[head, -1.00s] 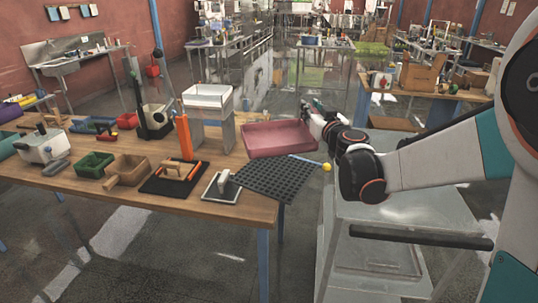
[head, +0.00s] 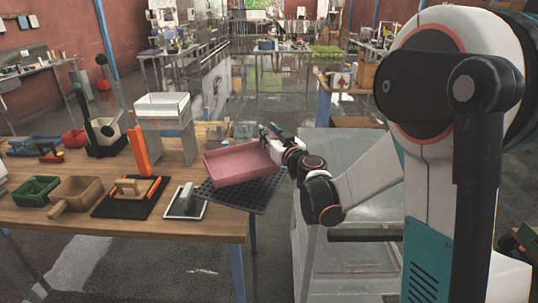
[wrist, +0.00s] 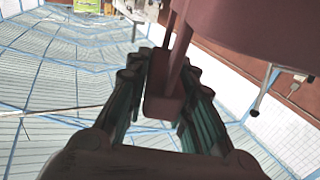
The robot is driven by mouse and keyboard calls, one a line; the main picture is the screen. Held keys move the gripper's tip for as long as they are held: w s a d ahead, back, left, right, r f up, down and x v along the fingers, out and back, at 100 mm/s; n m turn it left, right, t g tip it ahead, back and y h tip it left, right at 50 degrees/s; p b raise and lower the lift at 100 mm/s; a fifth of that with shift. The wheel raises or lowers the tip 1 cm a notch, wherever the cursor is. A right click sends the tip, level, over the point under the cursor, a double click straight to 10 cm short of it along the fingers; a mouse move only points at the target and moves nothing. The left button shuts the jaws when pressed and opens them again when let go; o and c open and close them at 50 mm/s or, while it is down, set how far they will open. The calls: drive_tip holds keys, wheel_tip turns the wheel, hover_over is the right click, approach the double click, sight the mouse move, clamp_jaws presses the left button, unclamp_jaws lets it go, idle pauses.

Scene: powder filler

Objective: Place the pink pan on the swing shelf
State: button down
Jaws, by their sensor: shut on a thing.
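My gripper (head: 270,137) is shut on the pink pan (head: 238,164), a shallow open tray, at its right end. In the wrist view the dark green fingers (wrist: 160,105) close around a dark pinkish handle-like part, with the pan's body (wrist: 245,30) at the upper right. The pan looks slightly tilted. A black perforated plate (head: 234,197), which looks like the swing shelf, extends at the table's right end. The pan overlaps its back part in the head view; I cannot tell whether they touch. The plate's far side is hidden by the pan.
The wooden table (head: 150,228) holds a white hopper (head: 164,104) on a metal stand, an orange upright bar (head: 138,150), a green bin (head: 35,190), a brown bin (head: 75,193) and a small white-edged tray (head: 185,201). A grey metal cabinet (head: 370,220) stands at right.

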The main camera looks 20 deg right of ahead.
drive_tip(key=shift+f+b, duration=0.8)
drive_tip(key=shift+f, duration=1.95)
drive_tip(key=shift+s+r, duration=0.1)
drive_tip(key=c, duration=1.4)
unclamp_jaws()
drive_tip(key=shift+o, duration=0.2)
drive_tip(key=shift+s, duration=0.1)
drive_tip(key=s+d+p, duration=0.1)
drive_tip(key=s, duration=1)
drive_tip(key=shift+s+d+p, duration=0.35)
